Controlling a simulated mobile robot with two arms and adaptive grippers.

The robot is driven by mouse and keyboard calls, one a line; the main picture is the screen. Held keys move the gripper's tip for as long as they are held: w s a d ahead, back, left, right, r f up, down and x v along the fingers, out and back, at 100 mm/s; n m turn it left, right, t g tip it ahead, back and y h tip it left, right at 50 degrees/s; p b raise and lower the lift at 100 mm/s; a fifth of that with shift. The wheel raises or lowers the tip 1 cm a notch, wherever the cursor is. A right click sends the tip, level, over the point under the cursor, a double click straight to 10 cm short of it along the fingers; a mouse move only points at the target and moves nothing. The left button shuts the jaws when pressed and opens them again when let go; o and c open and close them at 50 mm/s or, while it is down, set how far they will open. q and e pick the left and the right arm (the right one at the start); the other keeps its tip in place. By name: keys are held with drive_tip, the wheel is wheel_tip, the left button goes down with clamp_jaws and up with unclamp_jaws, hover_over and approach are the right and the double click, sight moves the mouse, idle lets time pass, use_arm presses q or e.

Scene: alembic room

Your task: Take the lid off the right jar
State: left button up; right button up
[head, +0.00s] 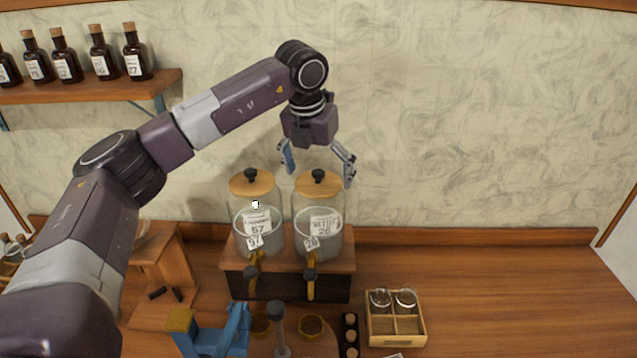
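The right jar (330,245) is clear glass with a white label and a tap, standing on a wooden stand beside a similar left jar (246,218). Its wooden lid (318,188) with a black knob (318,175) sits on top. The left jar has its own wooden lid (251,188). My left gripper (318,177) points down with its fingers spread wide, above and around the right jar's lid in the picture. Nothing shows between the fingers except the knob area; I cannot tell the exact depth gap. My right gripper is not in view.
The jars' stand (288,262) is on the wooden counter (480,280). A small divided crate (397,338) with glass jars is at front right. A blue device (215,338) is at front left. Brown bottles stand on a wall shelf (100,90). The right counter is clear.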

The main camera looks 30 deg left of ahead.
sight(319, 171)
use_arm(q)
drive_tip(key=c, duration=0.9)
drive_tip(key=shift+c, duration=0.4)
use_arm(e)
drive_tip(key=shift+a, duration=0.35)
use_arm(q)
drive_tip(key=shift+r, duration=0.5)
drive_tip(key=c, duration=1.3)
drive_tip(key=r+b, duration=0.1)
drive_tip(key=r, duration=0.2)
drive_tip(key=r+b, duration=0.1)
drive_tip(key=r, duration=0.3)
drive_tip(key=shift+w, duration=0.2)
clamp_jaws()
wheel_tip(319, 171, up, 12)
drive_tip(key=shift+s, duration=0.15)
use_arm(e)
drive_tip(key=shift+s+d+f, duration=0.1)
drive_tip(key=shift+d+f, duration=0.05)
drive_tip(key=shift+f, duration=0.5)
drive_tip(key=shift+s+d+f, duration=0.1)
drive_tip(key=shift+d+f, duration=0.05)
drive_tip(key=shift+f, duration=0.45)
